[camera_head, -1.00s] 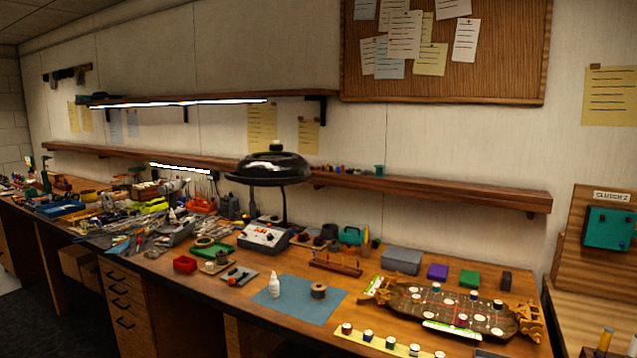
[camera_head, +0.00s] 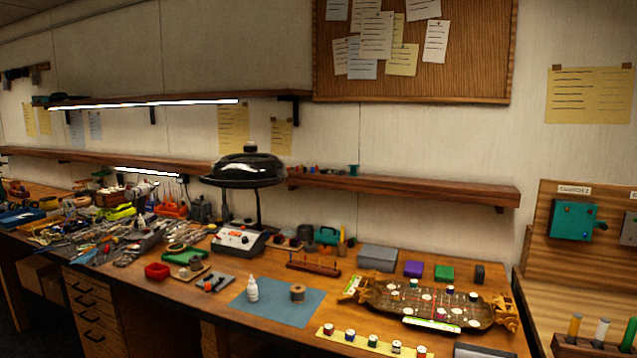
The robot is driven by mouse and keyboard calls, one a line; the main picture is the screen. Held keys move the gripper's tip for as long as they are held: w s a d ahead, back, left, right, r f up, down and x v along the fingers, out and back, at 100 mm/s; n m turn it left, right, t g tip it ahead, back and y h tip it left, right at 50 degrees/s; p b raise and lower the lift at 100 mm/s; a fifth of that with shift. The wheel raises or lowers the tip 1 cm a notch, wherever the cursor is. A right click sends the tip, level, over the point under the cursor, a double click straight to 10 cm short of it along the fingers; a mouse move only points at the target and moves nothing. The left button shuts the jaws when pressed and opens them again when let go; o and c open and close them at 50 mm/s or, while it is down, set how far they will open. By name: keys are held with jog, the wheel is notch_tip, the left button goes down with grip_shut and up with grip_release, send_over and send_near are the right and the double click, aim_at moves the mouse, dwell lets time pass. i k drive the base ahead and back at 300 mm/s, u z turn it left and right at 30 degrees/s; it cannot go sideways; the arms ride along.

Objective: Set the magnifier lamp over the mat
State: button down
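The magnifier lamp has a dark round head (camera_head: 245,171) with a knob on top, held up on a dark stem behind the bench's front area. Its head hangs above and behind the mat, over the grey control box. The blue mat (camera_head: 277,312) lies flat near the bench's front edge. A white bottle (camera_head: 252,290) and a brown spool (camera_head: 298,294) stand on the mat. My gripper is not in view.
The grey control box (camera_head: 238,241) stands below the lamp head. A wooden chassis tray (camera_head: 432,304) with several small pieces lies right of the mat. A pale strip (camera_head: 362,342) with several small jars lies in front. Tools clutter the bench's left. A wooden shelf (camera_head: 410,186) runs behind.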

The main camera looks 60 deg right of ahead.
aim_at(252, 170)
jog(key=z, duration=0.8)
jog(key=i, duration=1)
jog(key=z, duration=0.05)
